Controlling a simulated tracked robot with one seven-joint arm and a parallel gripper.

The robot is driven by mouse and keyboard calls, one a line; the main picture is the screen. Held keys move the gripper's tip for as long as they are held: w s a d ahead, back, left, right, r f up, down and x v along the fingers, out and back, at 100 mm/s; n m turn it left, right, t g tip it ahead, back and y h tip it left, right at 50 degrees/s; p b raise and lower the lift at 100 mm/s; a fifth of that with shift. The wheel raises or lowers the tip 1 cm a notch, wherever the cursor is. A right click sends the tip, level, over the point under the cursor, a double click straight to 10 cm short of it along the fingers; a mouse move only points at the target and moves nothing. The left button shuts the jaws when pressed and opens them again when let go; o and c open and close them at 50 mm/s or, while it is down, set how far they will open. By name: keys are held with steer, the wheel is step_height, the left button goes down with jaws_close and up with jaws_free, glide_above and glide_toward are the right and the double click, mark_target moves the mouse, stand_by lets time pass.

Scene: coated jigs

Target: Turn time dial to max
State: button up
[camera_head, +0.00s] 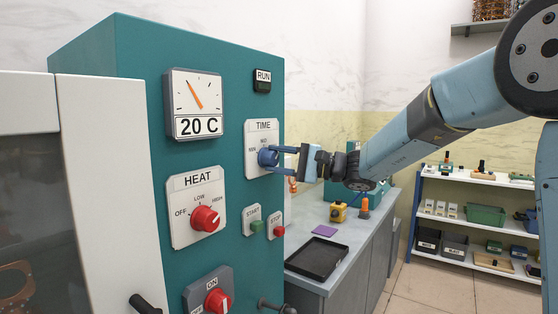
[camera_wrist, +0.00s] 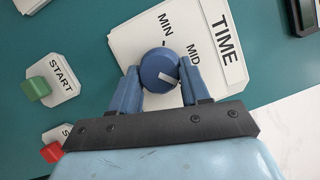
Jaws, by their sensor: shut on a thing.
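The time dial (camera_wrist: 157,66) is a round blue knob with a white pointer mark, on a white plate (camera_head: 261,130) labelled TIME. It also shows in the head view (camera_head: 264,158), partly covered by my fingers. My gripper (camera_head: 275,159) reaches it from the right. In the wrist view my gripper's (camera_wrist: 158,78) two blue fingers are shut on the dial, one on each side. The pointer mark lies toward the lower right there, on the far side of MID from MIN. MIN and MID are readable; the rest of the scale is hidden by my gripper.
The teal panel also carries a red HEAT dial (camera_head: 206,219), a green START button (camera_head: 256,226), a red STOP button (camera_head: 278,232) and a gauge (camera_head: 194,104) reading 20 C. A grey counter with a black tray (camera_head: 317,258) stands right of it, with stocked shelves (camera_head: 465,217) beyond.

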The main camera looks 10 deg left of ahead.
steer(key=shift+f+m+y, duration=0.25)
steer(key=shift+m+y, duration=0.05)
steer(key=shift+m, duration=0.9)
steer(key=shift+f+t, duration=0.1)
steer(key=shift+t, duration=0.2)
steer(key=o, duration=1)
steer(key=shift+o, duration=0.2)
steer(key=d+f, duration=0.2)
steer(key=d, duration=1.1)
steer(key=shift+s+d+f, duration=0.15)
steer(key=shift+s+d, duration=0.05)
steer(key=shift+d, duration=0.1)
